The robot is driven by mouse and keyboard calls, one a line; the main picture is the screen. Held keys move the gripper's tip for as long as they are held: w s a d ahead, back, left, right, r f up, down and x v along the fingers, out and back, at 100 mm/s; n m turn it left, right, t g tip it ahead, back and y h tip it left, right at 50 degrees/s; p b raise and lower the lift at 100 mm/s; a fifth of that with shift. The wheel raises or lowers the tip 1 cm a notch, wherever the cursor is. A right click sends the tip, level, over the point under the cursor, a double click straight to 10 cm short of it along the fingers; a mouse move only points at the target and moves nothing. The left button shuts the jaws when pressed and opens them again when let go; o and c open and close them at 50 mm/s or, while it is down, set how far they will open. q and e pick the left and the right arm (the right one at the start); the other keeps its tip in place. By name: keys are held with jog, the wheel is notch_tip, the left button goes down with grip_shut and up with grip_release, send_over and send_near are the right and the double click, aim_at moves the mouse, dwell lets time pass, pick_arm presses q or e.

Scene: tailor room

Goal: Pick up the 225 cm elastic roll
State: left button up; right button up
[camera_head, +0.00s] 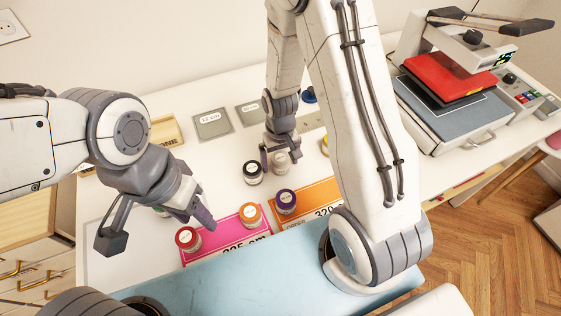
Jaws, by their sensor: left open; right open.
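A pink card (224,240) with a partly cut-off number ending in "cm" lies on the table; a red roll (187,239) and an orange roll (249,215) stand on it. An orange card (318,200) marked "320" is beside it, with a purple roll (286,202) at its left end. A black roll (253,173) and a pale roll (280,161) stand behind. I cannot read lengths on the rolls. My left gripper (157,227) is open above the table, left of the red roll. My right gripper (281,152) is open, its fingers around or just above the pale roll.
Grey cards (213,124) lie toward the back. A blue item (309,96) and a yellow roll (325,145) are partly hidden by my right arm. A heat press (450,90) stands at right. A light-blue surface (220,283) borders the cards in front.

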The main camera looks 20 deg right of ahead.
jog(key=c, duration=1.4)
jog(key=shift+c, duration=0.2)
jog(key=shift+r, duration=0.2)
